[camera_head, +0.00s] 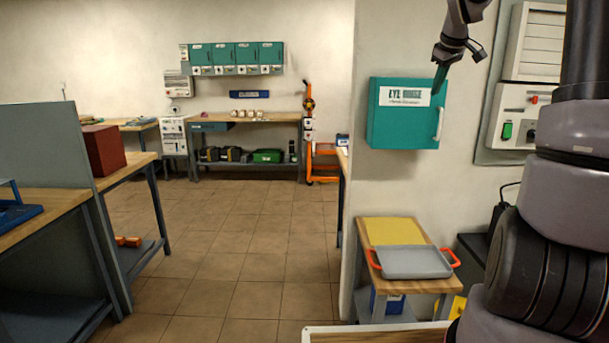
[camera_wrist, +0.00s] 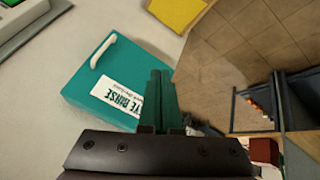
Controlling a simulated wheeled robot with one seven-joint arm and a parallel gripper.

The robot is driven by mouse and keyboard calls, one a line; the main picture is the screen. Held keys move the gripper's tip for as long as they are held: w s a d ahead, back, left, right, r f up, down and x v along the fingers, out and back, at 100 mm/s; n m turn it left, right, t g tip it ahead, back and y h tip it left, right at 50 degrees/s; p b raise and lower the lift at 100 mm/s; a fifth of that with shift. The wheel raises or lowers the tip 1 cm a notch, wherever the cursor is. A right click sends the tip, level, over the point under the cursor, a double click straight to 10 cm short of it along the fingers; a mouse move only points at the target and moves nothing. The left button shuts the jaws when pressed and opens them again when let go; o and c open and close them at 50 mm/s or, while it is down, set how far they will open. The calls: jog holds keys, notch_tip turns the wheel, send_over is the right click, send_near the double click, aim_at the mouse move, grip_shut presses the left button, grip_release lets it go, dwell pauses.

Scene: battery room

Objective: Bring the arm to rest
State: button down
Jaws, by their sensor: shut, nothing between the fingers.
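My gripper (camera_head: 439,78) is at the upper right of the head view, hanging from my arm with its teal fingers pointing down. In the wrist view its fingers (camera_wrist: 160,85) lie side by side, shut, with nothing between them. It appears in front of the teal eye rinse cabinet (camera_head: 390,135) on the wall, near its upper right corner. That cabinet also shows in the wrist view (camera_wrist: 85,82), left of the fingers. I cannot tell the exact gap between the fingers and the cabinet.
A small wooden table (camera_head: 402,228) with a grey red-handled tray (camera_head: 412,262) stands below the cabinet. A wall panel (camera_head: 517,128) is to the right. Workbenches (camera_head: 62,205) line the left, with a red box (camera_head: 104,150). The tiled floor (camera_head: 235,250) between is open.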

jog(key=s+a+f+m+y, duration=0.1)
jog(key=s+a+m, duration=0.2)
jog(key=s, duration=0.8)
jog(key=s+a+f+m, duration=0.1)
jog(key=s+a+m, duration=0.2)
jog(key=s+a, duration=0.3)
jog(key=s+a+f+m+y, duration=0.1)
jog(key=s+a+m, duration=0.2)
jog(key=s, duration=1.3)
jog(key=shift+s+a+f+m+t+y, duration=0.2)
jog(key=shift+a+f+m+t+y, duration=0.15)
jog(key=shift+a, duration=0.9)
